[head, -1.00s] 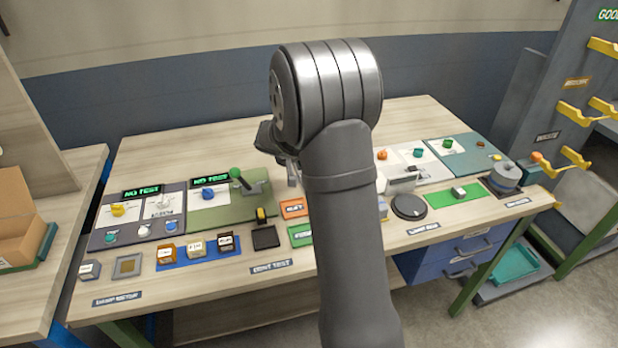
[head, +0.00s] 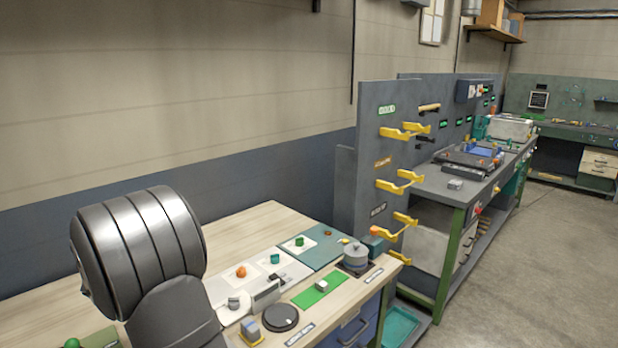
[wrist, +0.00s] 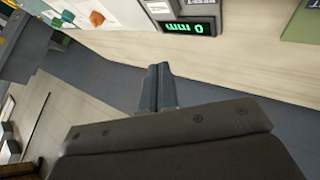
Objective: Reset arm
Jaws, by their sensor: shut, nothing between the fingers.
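My gripper (wrist: 157,88) shows in the wrist view with its two fingers pressed together and nothing between them. It hangs apart from the wooden bench, whose pale edge and a green-lit display (wrist: 188,29) lie beyond the fingertips. In the head view my grey arm fills the lower left, and the gripper itself is hidden or out of frame.
The wooden bench (head: 262,219) holds a teal board (head: 318,248), a green mat (head: 320,287), a black round disc (head: 280,317) and a grey pot-like cylinder (head: 356,255). A grey panel with yellow hooks (head: 400,187) stands at its right end. Open floor (head: 520,270) lies at the right.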

